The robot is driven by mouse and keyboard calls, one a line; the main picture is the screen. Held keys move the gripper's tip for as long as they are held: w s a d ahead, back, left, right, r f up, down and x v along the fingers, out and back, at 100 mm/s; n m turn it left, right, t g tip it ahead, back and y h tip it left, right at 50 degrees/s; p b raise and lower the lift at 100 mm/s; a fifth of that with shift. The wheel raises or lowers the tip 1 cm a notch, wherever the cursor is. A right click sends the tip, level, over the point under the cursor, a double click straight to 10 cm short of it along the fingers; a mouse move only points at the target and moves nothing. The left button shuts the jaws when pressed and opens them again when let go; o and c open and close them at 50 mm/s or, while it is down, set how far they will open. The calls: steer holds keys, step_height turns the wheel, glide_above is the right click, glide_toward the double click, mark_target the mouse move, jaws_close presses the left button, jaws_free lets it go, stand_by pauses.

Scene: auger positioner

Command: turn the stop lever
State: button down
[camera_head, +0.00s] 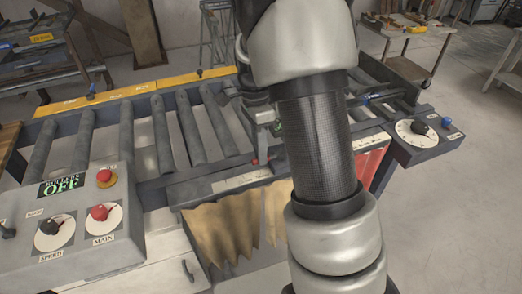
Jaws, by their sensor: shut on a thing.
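My arm (315,150) rises through the middle of the head view and covers part of the machine. My gripper cannot be made out; the arm hides the area behind it, and dark metal parts (262,115) show just left of it. A small red-tipped part (255,161) stands on the front rail beside the arm. A blue-tipped part (365,99) shows on the rail right of the arm. I cannot tell which of these, if either, is the stop lever.
A roller conveyor (163,135) runs behind the control panel (100,250), whose display reads OFF. A dial box (420,140) sits at the right. Torn tan flaps (225,230) hang below the rail. Open floor (455,220) lies at the right.

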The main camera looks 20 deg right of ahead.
steer(key=shift+w, duration=0.1)
stand_by(0.3)
steer(key=c, duration=1.7)
jaws_free()
steer(key=shift+c, duration=0.2)
steer(key=w+r+p, duration=0.1)
steer(key=w+r, duration=0.2)
steer(key=r, duration=1.4)
steer(key=shift+w, duration=0.15)
steer(key=shift+r, duration=0.1)
steer(key=s+a+r+n+t, duration=0.1)
steer(key=s+r+n+t, duration=0.15)
steer(key=s+n, duration=0.3)
steer(key=s+a+r+n+t, duration=0.2)
steer(key=s+r+n, duration=0.2)
steer(key=s, duration=0.2)
steer(key=s+a+f+n+t+p, duration=0.1)
steer(key=s+f+n+t, duration=0.1)
steer(key=s+n, duration=0.6)
steer(key=shift+s+a+f+t, duration=0.3)
steer(key=shift+s+f+t, duration=0.05)
steer(key=shift+s+t, duration=0.35)
